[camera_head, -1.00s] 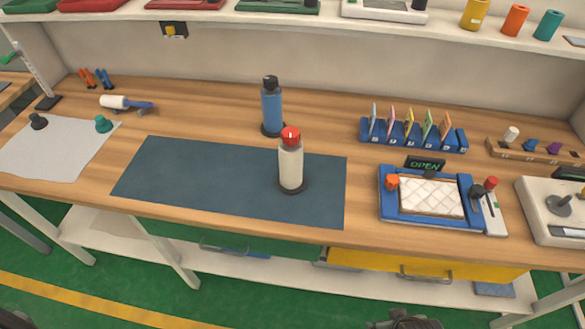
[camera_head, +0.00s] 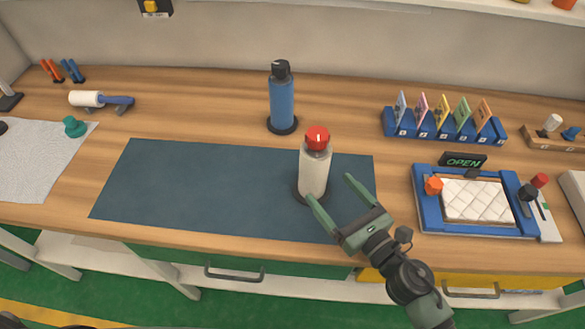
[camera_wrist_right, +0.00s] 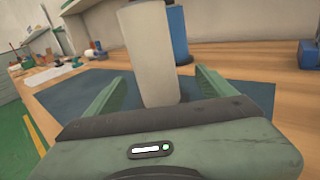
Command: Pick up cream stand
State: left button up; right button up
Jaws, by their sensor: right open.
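The cream stand (camera_head: 314,172) is a cream bottle with a red cap on a dark round base. It stands upright on the dark blue mat (camera_head: 190,190). My right gripper (camera_head: 329,189) is open, low over the mat at the bottle's near right side. In the right wrist view the cream body (camera_wrist_right: 150,50) rises between the two green fingers (camera_wrist_right: 160,76), with a gap on each side; its cap is out of that frame. I cannot tell how far it is inside the jaws. My left gripper is not in view.
A blue bottle (camera_head: 282,100) with a black top stands just behind. A blue-framed tray (camera_head: 425,205) with a white quilted pad and an OPEN sign (camera_head: 463,161) lie to the right. A blue card rack (camera_head: 440,133) is behind them. The mat's left part is clear.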

aim_at(322, 185)
jog(key=shift+w+a+f+n, duration=0.2)
jog(key=shift+a+f+n, duration=0.1)
jog(key=shift+a+f, duration=0.2)
jog(key=shift+r+y, duration=0.25)
jog(key=shift+y, duration=0.05)
jog(key=shift+w+a+r+p, duration=0.3)
jog(key=shift+w+a+p, duration=0.25)
jog(key=shift+p, duration=0.35)
jog(key=p+x, duration=0.1)
jog(key=x, duration=0.2)
jog(key=shift+w+f, duration=0.1)
jog(key=shift+f, duration=0.05)
jog(key=shift+w+a+f, duration=0.15)
jog(key=shift+w+a, duration=0.3)
jog(key=shift+w, duration=0.05)
jog(key=c, duration=1.7)
grip_shut()
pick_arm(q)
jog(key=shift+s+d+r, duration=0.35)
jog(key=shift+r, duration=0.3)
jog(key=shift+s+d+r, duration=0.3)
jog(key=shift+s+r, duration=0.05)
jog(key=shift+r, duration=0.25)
pick_arm(e)
jog(key=shift+w, duration=0.1)
